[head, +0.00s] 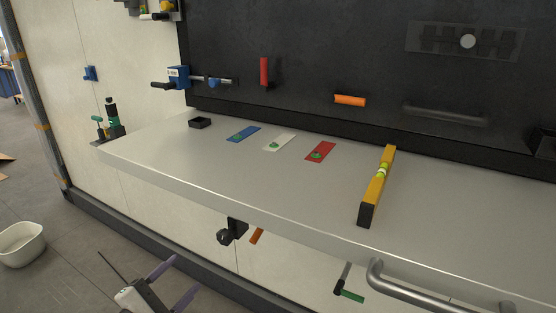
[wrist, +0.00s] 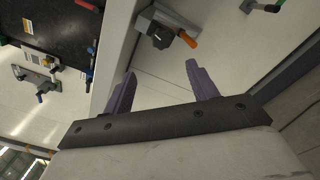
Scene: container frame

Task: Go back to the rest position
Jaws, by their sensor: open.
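My gripper (head: 172,284) is low at the bottom of the head view, below and in front of the grey bench. Its two purple fingers are apart with nothing between them. In the wrist view my gripper (wrist: 158,82) also shows open and empty, with the floor-side wall panel behind the fingers. No object touches the fingers in either view.
The bench (head: 300,193) carries a yellow level (head: 376,190), blue (head: 243,134), white (head: 279,142) and red (head: 320,152) plates, and a small black box (head: 200,122). A handle rail (head: 410,292) juts out front right. A white bin (head: 20,243) stands on the floor left.

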